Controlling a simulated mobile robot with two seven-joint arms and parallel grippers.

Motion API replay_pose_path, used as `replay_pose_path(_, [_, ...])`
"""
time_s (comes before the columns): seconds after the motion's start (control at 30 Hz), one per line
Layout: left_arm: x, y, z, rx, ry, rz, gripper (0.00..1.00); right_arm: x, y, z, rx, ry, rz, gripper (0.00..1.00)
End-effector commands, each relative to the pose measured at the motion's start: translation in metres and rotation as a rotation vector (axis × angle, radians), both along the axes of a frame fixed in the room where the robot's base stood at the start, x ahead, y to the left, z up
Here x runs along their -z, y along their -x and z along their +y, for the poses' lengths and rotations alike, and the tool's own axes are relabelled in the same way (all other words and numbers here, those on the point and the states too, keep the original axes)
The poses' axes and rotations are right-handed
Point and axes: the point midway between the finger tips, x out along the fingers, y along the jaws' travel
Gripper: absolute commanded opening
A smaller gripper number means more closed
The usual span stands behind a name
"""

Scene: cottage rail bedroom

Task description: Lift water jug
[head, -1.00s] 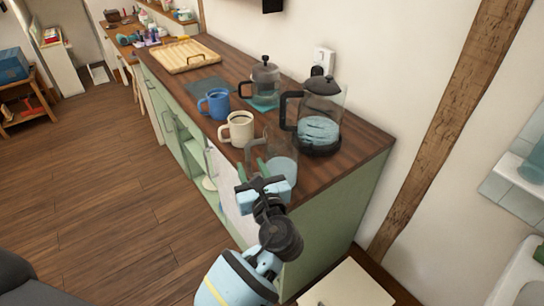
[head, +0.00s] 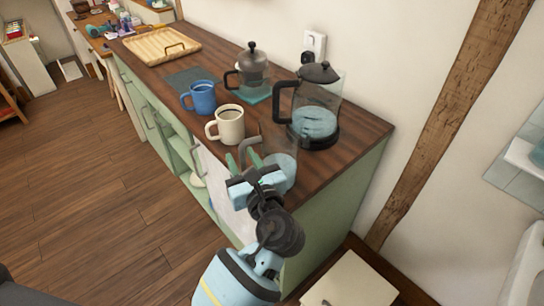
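The clear water jug (head: 284,165) with a grey handle (head: 243,150) stands upright on the dark wooden counter near its front right end. It has pale blue water low inside. My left gripper (head: 244,160) comes up from below, in front of the counter. Its two green fingers are apart, at the lower part of the jug's handle, which seems to lie between them; I cannot tell whether they touch it. The gripper's body hides part of the jug's lower left side. My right gripper is not in view.
A kettle (head: 316,123) with a black handle stands just behind the jug. A cream mug (head: 231,125) and a blue mug (head: 204,97) stand left of it. A French press (head: 254,66) and wooden tray (head: 155,45) are farther back. The wall bounds the counter (head: 345,155).

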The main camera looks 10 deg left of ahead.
Motion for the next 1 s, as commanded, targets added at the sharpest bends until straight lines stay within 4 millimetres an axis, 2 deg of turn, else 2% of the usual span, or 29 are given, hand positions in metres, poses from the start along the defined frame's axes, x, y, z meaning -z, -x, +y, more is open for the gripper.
replay_pose_path(0.1, [-0.0004,-0.0001,-0.0001,0.0,0.001,-0.001,0.33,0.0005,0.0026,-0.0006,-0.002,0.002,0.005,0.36])
replay_pose_path(0.37, [-0.0003,-0.0002,0.0001,0.0,0.001,-0.001,0.0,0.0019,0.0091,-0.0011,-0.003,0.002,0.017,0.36])
replay_pose_path(1.0, [0.0,-0.0002,0.0003,0.0,0.0,0.0,0.0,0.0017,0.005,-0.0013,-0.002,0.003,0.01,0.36])
